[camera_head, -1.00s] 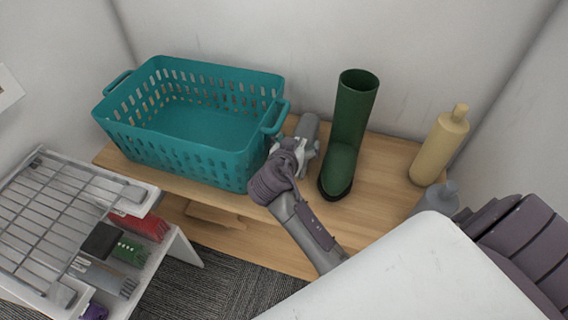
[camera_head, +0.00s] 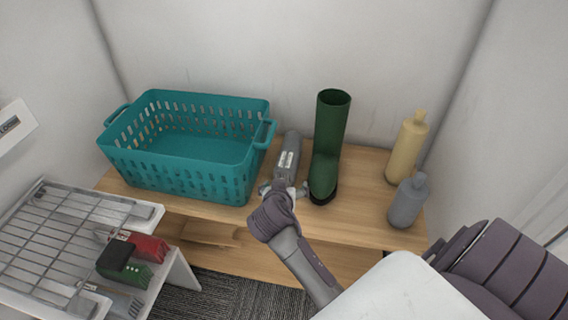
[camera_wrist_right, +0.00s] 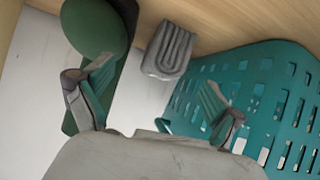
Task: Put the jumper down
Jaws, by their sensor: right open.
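The jumper (camera_head: 288,152) is a grey folded bundle on the wooden bench, between the teal basket and the green boot. In the right wrist view the folded jumper (camera_wrist_right: 170,50) lies beyond my fingertips, apart from them. My right gripper (camera_head: 283,187) is just in front of the jumper in the head view. Its two fingers are spread with nothing between them in the right wrist view (camera_wrist_right: 155,80). My left gripper is not in view.
The teal basket (camera_head: 180,175) stands left of the jumper, the green boot (camera_head: 328,140) close on its right. A beige bottle (camera_head: 406,150) and grey bottle (camera_head: 407,203) stand farther right. A wire rack (camera_head: 60,235) with red and green items is at left. Walls close in behind.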

